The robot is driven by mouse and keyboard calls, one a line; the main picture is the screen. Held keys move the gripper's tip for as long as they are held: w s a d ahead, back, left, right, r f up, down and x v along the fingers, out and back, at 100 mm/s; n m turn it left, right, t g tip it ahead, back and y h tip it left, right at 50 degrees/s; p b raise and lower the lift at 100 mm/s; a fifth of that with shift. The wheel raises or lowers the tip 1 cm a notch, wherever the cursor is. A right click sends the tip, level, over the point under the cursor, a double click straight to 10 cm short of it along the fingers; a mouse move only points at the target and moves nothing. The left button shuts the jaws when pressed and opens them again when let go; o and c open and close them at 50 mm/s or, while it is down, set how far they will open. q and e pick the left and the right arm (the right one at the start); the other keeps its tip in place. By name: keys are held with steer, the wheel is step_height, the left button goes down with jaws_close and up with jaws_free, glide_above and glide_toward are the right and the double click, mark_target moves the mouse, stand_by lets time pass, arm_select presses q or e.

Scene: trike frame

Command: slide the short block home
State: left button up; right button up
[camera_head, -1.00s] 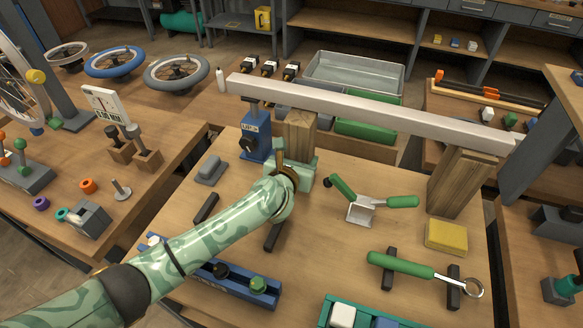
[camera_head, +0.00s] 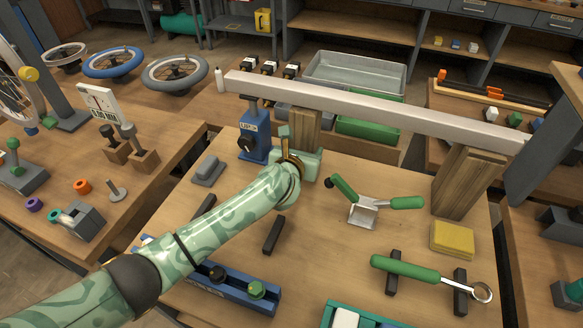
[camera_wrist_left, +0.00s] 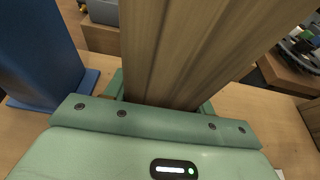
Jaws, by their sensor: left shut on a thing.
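The short wooden block (camera_head: 307,126) stands upright by the left part of the long pale beam (camera_head: 370,113), just right of the blue jack (camera_head: 254,140). Its top is hidden behind the beam, so I cannot tell whether they touch. My left gripper (camera_head: 306,155) is shut on the short block low down, near the bench top. In the left wrist view the block (camera_wrist_left: 195,45) rises between the green fingers (camera_wrist_left: 160,103), with the jack (camera_wrist_left: 38,55) to the left. A taller wooden block (camera_head: 467,182) stands under the beam's right part. My right gripper is not in view.
A green-handled clamp (camera_head: 365,207), a yellow sponge (camera_head: 452,238) and a green-handled wrench (camera_head: 410,268) lie on the right of the bench. A grey block (camera_head: 208,170) lies left of my arm. Bins (camera_head: 355,72) stand behind the beam.

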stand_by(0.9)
arm_select(q)
steer(key=o, duration=1.1)
steer(key=shift+o, duration=0.2)
steer(key=shift+f, duration=0.1)
